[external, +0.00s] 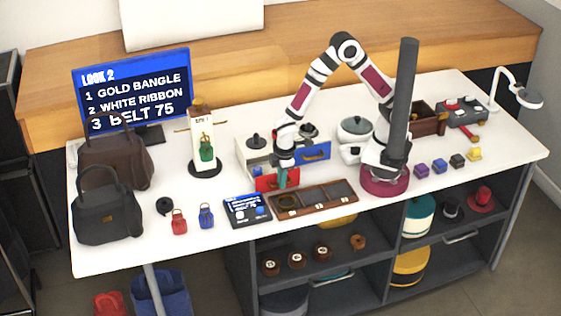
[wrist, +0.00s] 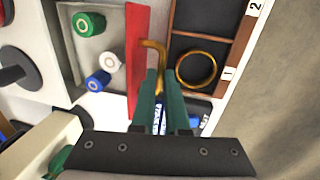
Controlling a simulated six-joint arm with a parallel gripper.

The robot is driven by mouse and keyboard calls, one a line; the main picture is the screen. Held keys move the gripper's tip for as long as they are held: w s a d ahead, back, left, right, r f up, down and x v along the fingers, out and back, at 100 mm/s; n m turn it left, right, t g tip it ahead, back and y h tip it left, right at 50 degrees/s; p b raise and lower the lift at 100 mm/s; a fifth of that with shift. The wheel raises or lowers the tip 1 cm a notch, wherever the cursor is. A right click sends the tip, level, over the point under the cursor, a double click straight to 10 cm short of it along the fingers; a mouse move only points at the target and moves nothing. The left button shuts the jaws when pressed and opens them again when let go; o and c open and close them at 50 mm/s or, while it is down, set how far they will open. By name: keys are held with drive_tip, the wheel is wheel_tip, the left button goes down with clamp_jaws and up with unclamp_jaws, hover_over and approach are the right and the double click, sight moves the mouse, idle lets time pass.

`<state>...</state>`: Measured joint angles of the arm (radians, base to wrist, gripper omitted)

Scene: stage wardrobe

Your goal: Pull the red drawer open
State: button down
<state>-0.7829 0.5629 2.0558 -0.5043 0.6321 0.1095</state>
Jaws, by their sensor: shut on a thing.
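The red drawer (external: 268,184) is in the small white cabinet on the table and stands out from it. In the wrist view its red front (wrist: 138,35) shows edge-on, with the open drawer inside to its left. A brass handle (wrist: 153,45) sticks out from the front. My gripper (wrist: 165,80) is shut on this handle, its green fingers covering the lower part. In the external view my gripper (external: 283,180) is at the drawer front and partly hides it.
The blue drawer (external: 317,151) is beside the red one. A compartment tray (external: 313,197) with a gold bangle (wrist: 196,69) lies close in front of the drawer. A small screen (external: 247,210) stands left of the tray.

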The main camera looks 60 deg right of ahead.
drive_tip(key=c, duration=1.2)
unclamp_jaws()
drive_tip(key=shift+r, duration=0.15)
wheel_tip(320, 180, up, 15)
drive_tip(key=s+a, duration=0.2)
drive_tip(key=shift+r, duration=0.2)
drive_tip(key=s+d+m+y, duration=0.1)
drive_tip(key=s+d+m, duration=0.5)
drive_tip(key=d, duration=0.4)
drive_tip(key=s+d+r+m+g+y, duration=0.1)
drive_tip(key=s+d+m+y, duration=0.1)
drive_tip(key=s+d+m, duration=0.5)
drive_tip(key=d+m, duration=0.1)
drive_tip(key=d, duration=0.2)
drive_tip(key=shift+d+r+m+g, duration=0.15)
drive_tip(key=shift+d+m+g, duration=0.15)
drive_tip(key=shift+m, duration=0.1)
